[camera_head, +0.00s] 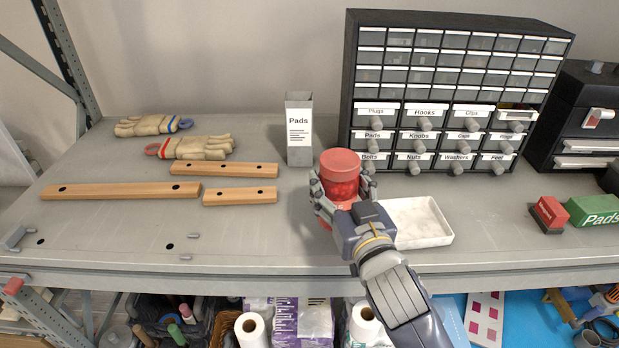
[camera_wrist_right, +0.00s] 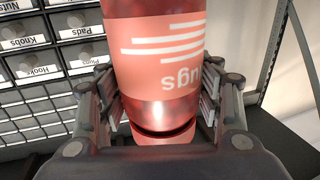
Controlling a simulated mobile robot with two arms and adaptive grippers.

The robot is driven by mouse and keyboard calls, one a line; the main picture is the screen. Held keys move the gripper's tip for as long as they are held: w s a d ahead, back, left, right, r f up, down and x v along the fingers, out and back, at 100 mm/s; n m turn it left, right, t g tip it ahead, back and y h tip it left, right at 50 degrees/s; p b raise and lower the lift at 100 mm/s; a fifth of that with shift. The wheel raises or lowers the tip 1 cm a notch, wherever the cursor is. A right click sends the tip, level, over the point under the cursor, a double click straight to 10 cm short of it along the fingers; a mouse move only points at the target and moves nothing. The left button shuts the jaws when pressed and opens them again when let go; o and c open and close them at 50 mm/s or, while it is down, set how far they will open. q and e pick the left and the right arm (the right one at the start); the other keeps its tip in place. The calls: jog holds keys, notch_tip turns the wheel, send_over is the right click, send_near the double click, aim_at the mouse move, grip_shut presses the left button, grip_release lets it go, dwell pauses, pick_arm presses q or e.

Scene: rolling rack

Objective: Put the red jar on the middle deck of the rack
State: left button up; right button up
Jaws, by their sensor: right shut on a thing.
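The red jar (camera_head: 340,163) has a lighter red lid and a pale label with upside-down lettering in the right wrist view (camera_wrist_right: 160,60). My right gripper (camera_head: 343,187) is shut around the jar, with fingers on both sides of it. The jar is upright in the head view, over the grey metal deck (camera_head: 130,225). I cannot tell whether its base touches the deck. My left gripper is not in view. A lower level shows below the deck's front edge; I cannot tell which deck is the rack's middle one.
A white tray (camera_head: 443,238) is right of the jar. Behind stand a grey Pads box (camera_head: 299,153) and a labelled drawer cabinet (camera_head: 355,70). Wooden bars (camera_head: 120,191) and gloves (camera_head: 205,152) lie left. A green Pads block (camera_head: 592,211) is far right. The front left deck is mostly clear.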

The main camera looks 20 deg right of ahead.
jog(key=w+p, duration=0.4)
jog(key=w, duration=1.1)
jog(key=shift+w+d+f, duration=0.1)
jog(key=shift+d+f, duration=0.05)
jog(key=shift+f, duration=2.75)
jog(key=o, duration=1.3)
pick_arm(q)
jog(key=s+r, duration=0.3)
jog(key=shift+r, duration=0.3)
